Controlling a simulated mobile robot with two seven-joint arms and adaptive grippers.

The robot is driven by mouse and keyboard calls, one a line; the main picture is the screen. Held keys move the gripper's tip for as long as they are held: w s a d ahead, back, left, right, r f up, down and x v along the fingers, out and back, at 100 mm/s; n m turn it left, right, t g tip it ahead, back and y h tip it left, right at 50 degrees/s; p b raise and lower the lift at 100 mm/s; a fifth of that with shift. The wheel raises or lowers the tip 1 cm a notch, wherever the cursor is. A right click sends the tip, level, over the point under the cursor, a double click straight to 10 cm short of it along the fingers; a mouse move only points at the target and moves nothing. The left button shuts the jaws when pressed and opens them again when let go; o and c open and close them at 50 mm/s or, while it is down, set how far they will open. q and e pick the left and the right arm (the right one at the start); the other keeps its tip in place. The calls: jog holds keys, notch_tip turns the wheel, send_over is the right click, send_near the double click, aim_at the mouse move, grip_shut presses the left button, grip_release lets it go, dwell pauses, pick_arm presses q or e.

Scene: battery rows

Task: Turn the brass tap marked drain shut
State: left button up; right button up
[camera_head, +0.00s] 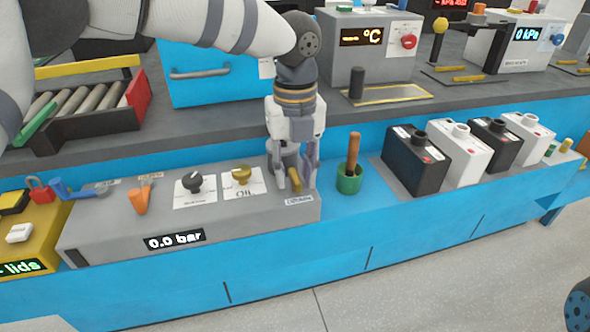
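A brass tap handle (295,180) stands at the right end of the grey panel box (130,236). A small white label (299,201) sits just in front of it, too small to read surely. My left gripper (294,187) points down over this handle, with one finger on each side of it. The fingers are apart and partly hide the handle. Whether they press on it cannot be told. My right gripper is not in view.
On the same box are a brass knob (241,175), a black knob (192,181) and an orange lever (139,200). A display (174,241) reads 0.0 bar. A green cup (349,180) with a wooden-handled tool stands close right. Black and white canisters (417,160) stand further right.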

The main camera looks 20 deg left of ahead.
pick_arm(q)
grip_shut()
